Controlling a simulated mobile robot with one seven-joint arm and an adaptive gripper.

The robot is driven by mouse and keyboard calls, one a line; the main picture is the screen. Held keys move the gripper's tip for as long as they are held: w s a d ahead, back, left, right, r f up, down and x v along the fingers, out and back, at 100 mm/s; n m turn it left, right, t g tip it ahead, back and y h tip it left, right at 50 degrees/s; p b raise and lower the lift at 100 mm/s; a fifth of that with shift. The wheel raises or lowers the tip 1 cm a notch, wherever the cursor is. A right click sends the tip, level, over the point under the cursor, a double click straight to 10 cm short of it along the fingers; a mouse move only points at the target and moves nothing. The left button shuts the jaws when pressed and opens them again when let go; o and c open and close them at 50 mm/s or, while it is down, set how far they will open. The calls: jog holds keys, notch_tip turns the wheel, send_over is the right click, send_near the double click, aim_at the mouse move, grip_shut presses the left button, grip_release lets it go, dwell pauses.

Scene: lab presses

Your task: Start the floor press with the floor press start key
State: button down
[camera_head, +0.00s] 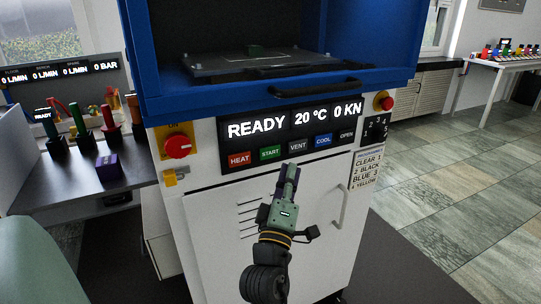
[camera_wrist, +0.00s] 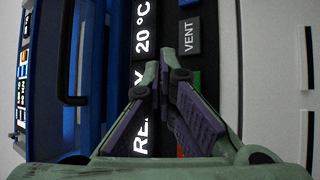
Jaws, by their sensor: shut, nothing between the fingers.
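The floor press (camera_head: 200,222) has a white lower body and a blue upper chamber (camera_head: 142,60). Its display (camera_head: 293,121) reads READY, 20 °C and 0 KN. Below it is a key row. The green START key (camera_head: 271,153) lies between the red HEAT key (camera_head: 239,159) and the VENT key (camera_head: 298,147). My gripper (camera_head: 289,168) is shut and empty, in front of the panel, its tips just below and right of START in the head view. In the wrist view, my gripper (camera_wrist: 157,72) partly covers the green START key (camera_wrist: 196,80); contact cannot be told.
A blue COOL key (camera_head: 323,140) and an OPEN key (camera_head: 346,136) continue the row. A black handle (camera_head: 320,88) juts out above the display. A dark bench (camera_head: 75,185) stands left; floor at right is clear.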

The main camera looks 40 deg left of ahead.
aim_at(270, 152)
jog(key=shift+w+a+b, duration=0.2)
jog(key=shift+w+a, duration=0.1)
jog(key=shift+a, duration=0.45)
jog(key=shift+w+a+b, duration=0.2)
jog(key=shift+w+a, duration=0.15)
jog(key=shift+a, duration=0.45)
jog(key=shift+w+a+b, duration=0.2)
jog(key=shift+w+a, duration=0.1)
jog(key=shift+a, duration=0.45)
jog(key=shift+a, duration=0.15)
jog(key=shift+w+a, duration=0.15)
jog(key=shift+a, duration=0.1)
